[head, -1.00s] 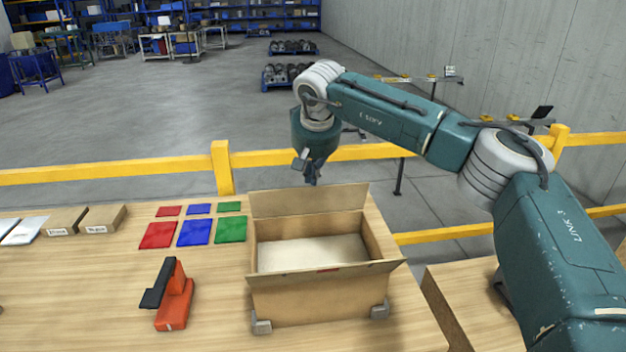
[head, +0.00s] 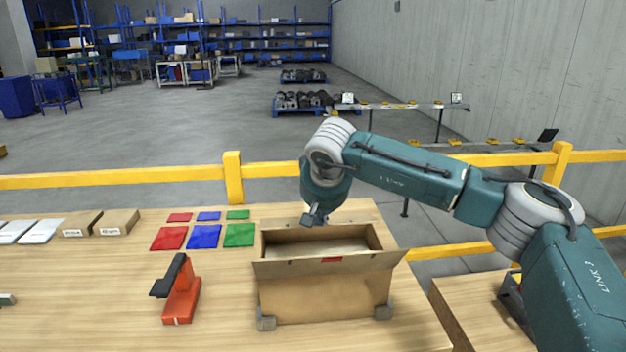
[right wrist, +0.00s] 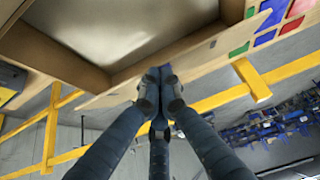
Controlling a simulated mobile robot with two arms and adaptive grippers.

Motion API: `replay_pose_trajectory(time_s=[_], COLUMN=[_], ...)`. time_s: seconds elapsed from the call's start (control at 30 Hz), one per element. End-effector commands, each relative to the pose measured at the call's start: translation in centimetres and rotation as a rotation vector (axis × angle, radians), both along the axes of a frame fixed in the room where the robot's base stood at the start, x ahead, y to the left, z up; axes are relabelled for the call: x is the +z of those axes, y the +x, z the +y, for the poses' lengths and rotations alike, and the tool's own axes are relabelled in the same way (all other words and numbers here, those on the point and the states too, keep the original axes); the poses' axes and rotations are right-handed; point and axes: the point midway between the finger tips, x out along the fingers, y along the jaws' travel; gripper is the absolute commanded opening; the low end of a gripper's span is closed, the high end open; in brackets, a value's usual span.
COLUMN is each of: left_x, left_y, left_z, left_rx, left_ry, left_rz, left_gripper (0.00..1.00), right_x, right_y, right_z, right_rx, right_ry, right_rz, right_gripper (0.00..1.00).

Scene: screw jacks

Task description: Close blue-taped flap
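An open cardboard box (head: 322,292) stands on the table, its opening facing up; its inside also shows in the right wrist view (right wrist: 85,72). The front flap (head: 290,268) leans outward and carries a small red tape mark. I see no blue tape, and no back flap stands upright behind the opening. My right gripper (head: 313,216) is at the far rim of the box, pointing down. In the right wrist view its fingertips (right wrist: 161,90) are together with nothing seen between them, beside the box wall. My left gripper is not visible.
A yellow rail (head: 110,178) runs beyond the table.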

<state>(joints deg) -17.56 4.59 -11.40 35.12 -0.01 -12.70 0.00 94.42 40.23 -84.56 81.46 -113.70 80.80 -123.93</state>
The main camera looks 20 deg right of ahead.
Motion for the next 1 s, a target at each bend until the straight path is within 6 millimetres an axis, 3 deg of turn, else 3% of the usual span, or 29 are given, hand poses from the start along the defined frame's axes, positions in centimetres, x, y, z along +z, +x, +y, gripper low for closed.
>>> replay_pose_trajectory(time_s=[0.23, 0.5, 1.0], left_x=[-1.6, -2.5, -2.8], left_y=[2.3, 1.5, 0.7], left_z=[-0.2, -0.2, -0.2], left_rx=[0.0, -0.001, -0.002], left_ry=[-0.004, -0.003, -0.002], left_rz=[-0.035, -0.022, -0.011], left_gripper=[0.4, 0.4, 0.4], right_x=[-2.2, -3.4, -3.7], right_y=[-1.1, -1.5, -1.7], right_z=[0.1, 0.3, 0.3], right_rx=[-0.002, -0.002, -0.003], right_ry=[-0.001, -0.001, -0.002], right_rz=[0.0, -0.001, -0.001], right_gripper=[0.0, 0.0, 0.0])
